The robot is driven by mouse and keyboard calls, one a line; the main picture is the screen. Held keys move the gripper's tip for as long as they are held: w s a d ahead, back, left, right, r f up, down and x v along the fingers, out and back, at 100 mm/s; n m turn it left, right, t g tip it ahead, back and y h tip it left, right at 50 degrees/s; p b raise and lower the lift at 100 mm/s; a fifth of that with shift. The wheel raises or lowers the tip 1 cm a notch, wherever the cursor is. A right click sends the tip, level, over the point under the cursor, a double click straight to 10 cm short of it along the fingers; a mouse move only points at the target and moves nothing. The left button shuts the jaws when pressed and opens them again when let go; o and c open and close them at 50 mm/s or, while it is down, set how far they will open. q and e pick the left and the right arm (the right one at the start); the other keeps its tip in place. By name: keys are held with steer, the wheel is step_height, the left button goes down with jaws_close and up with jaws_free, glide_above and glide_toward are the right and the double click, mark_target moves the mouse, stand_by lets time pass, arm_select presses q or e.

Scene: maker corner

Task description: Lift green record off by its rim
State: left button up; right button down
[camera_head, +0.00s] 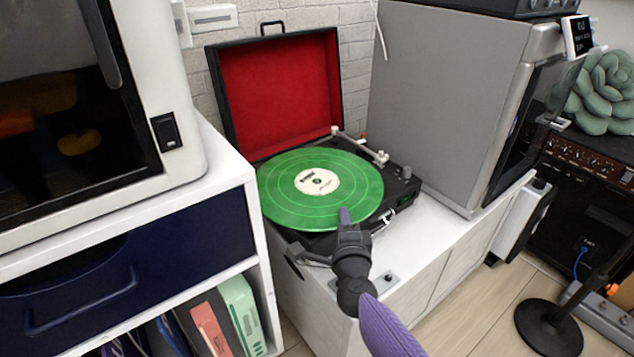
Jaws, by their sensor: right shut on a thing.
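The green record (283,206) with a cream label lies over the black record player (404,188), whose red-lined lid (278,92) stands open behind it. My right gripper (346,217) is at the record's near rim, with one finger showing above the green surface. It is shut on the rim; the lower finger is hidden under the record. The record looks roughly level, and I cannot tell whether it is clear of the platter. The tonearm (362,146) sits at the back right, beside the record. My left gripper is not in view.
The player stands on a white cabinet (440,236). A white shelf unit (228,168) with a large machine is close on the left. A tall grey cabinet (437,95) stands close on the right. A black round stand base (548,327) is on the floor at right.

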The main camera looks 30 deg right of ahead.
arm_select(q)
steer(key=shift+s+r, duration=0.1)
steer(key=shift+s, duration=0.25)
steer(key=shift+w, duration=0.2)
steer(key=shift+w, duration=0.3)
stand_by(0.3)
